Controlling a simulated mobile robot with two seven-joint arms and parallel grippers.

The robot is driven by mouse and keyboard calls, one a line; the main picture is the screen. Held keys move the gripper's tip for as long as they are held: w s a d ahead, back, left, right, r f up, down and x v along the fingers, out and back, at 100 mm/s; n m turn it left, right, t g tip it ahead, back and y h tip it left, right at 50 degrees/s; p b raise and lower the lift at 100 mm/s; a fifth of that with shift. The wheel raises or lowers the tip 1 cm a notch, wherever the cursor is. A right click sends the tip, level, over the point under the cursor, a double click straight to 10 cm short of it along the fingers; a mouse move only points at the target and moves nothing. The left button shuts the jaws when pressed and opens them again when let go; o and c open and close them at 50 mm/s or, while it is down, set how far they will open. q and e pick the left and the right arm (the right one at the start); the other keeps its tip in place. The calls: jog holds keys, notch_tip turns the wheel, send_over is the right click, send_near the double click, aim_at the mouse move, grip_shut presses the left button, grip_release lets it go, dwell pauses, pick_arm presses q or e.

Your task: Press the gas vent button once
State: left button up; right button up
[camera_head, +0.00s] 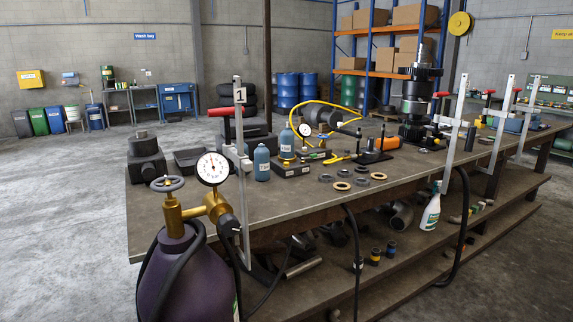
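I cannot make out a gas vent button for certain. A purple gas cylinder (190,280) with a brass valve and a round white gauge (212,168) stands at the front left, before the bench. On the bench, a small dark box (292,169) has a blue bottle (286,142) on it. A smaller gauge (305,130) sits just behind, and a yellow hose (345,107) arches over this spot. Small coloured parts (333,159) lie beside the box, too small to tell apart. Neither of my grippers shows.
The long workbench (250,207) runs from front left to back right. Upright clamps (455,130) stand along its front edge, one (240,150) near the cylinder. Several rings (341,186) lie near the front edge. A tall dark assembly (418,100) stands farther back. The floor at left is clear.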

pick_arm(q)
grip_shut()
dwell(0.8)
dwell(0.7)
